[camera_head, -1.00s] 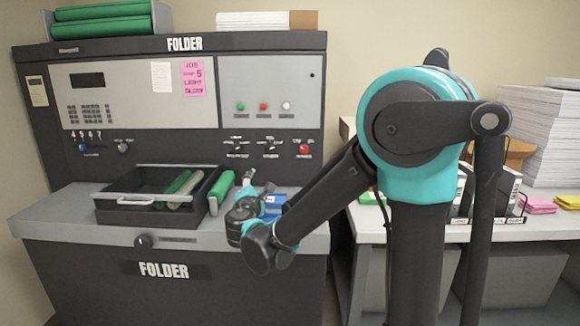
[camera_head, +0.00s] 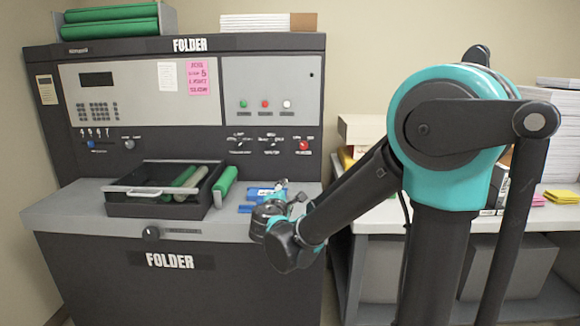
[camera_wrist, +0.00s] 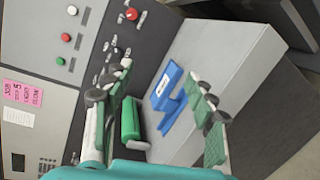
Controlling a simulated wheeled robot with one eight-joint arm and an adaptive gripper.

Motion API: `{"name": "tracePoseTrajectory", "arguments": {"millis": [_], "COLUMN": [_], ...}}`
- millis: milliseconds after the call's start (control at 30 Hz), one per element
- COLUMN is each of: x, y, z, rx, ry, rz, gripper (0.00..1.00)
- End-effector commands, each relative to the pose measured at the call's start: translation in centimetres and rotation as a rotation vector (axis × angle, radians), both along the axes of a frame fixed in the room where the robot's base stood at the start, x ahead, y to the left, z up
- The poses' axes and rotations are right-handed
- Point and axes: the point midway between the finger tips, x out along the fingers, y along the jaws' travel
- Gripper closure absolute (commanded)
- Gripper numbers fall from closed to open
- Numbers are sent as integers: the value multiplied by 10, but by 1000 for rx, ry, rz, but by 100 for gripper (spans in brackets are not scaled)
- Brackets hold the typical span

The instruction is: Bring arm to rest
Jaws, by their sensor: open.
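My teal and black arm (camera_head: 455,135) stands at the right of the head view, its forearm reaching down and left to the folder machine's ledge. My gripper (camera_head: 287,193) is small there, close to a blue object (camera_head: 262,192) on the ledge. In the wrist view, my gripper (camera_wrist: 163,78) has its two fingers spread wide apart with nothing held between them. The blue object (camera_wrist: 168,95) lies on the grey ledge beyond and between the fingers. A green roller (camera_wrist: 130,119) shows beside the left finger. I cannot judge the fingers' height above the ledge.
The folder machine (camera_head: 80,268) fills the left, with a control panel above its ledge (camera_head: 70,205). A black tray (camera_head: 130,207) holding rollers sits on the ledge, with a green roller (camera_head: 224,184) at its right. A side table (camera_head: 375,216) with paper stacks stands behind my arm.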

Motion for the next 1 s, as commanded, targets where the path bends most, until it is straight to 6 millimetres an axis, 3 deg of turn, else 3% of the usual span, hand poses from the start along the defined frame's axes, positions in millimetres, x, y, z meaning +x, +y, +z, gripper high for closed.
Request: {"name": "tracePoseTrajectory", "arguments": {"millis": [167, 267, 400, 500, 600, 733, 833, 1000], "x": [-13, -32, -82, -125, -170, -217, -240, -256], "y": [-63, -109, -175, -205, -219, -219, -213, -204], "z": [-29, -54, -103, -137, -166, -193, -205, -211], "rx": [166, 312, 597, 814, 1031, 1274, 1409, 1516], "ry": [93, 164, 281, 356, 420, 484, 518, 545], "rz": [-134, -249, -469, -630, -783, -941, -1021, -1078], "gripper": [44, 44, 44, 44, 44, 44, 44, 44]}}
